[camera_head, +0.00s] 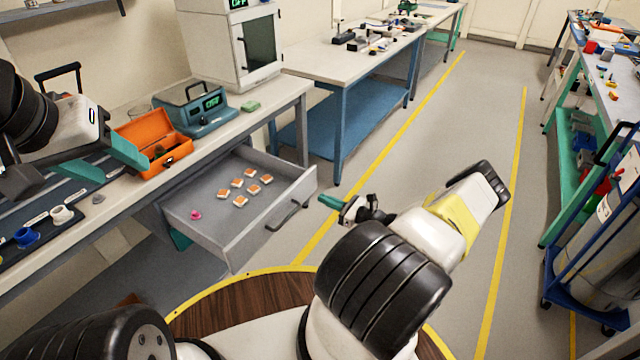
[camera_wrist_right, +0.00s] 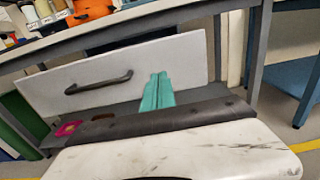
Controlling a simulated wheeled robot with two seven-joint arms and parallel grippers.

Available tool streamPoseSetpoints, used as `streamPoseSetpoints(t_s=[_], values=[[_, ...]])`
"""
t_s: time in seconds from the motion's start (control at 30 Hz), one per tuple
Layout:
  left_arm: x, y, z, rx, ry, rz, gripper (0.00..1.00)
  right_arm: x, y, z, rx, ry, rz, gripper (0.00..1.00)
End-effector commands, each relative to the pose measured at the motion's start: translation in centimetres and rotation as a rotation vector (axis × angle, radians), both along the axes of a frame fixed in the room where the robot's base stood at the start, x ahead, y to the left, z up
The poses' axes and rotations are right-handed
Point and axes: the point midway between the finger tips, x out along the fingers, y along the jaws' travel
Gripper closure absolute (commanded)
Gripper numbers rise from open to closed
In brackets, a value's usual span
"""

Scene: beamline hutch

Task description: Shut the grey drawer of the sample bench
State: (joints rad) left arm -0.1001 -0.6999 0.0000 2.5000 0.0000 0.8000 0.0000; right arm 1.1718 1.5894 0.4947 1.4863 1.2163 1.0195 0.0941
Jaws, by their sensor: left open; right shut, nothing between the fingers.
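The grey drawer (camera_head: 258,235) of the sample bench (camera_head: 110,208) stands pulled out, its inside visible in the head view. Its dark bar handle (camera_head: 287,215) is on the front panel; the handle also shows in the right wrist view (camera_wrist_right: 98,86). My right gripper (camera_head: 328,201) is shut and empty, a little to the right of the drawer front in the head view. In the right wrist view its teal fingers (camera_wrist_right: 157,92) overlap the front panel, right of the handle; contact cannot be told. My left gripper (camera_head: 106,160) is open above the bench top, beside the orange box.
Several orange-and-white pieces (camera_head: 238,183) and a pink piece (camera_head: 196,215) lie in the drawer. The orange box (camera_head: 152,145), a teal device (camera_head: 196,108) and a blue item (camera_head: 27,237) stand on the bench. The floor right of the drawer is clear. A blue cart (camera_head: 590,265) stands at right.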

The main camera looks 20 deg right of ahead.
Motion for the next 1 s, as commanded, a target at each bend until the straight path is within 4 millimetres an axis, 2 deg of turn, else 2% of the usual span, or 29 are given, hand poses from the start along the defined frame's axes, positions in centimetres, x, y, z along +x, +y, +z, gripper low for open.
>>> streamPoseSetpoints(t_s=[0.2, 0.4, 1.0], values=[[0.0, 0.0, 0.0, 0.000, 0.000, 0.000, 0.46, 3.3, 2.7, 0.0, -0.001, -0.002, 0.002, 1.00], [0.0, 0.0, 0.0, 0.000, 0.000, 0.000, 0.46, 4.9, 3.9, 0.0, -0.001, -0.001, 0.001, 1.00], [0.0, 0.0, 0.0, 0.000, 0.000, 0.000, 0.46, 5.4, 4.3, 0.0, -0.001, -0.001, 0.001, 1.00]])
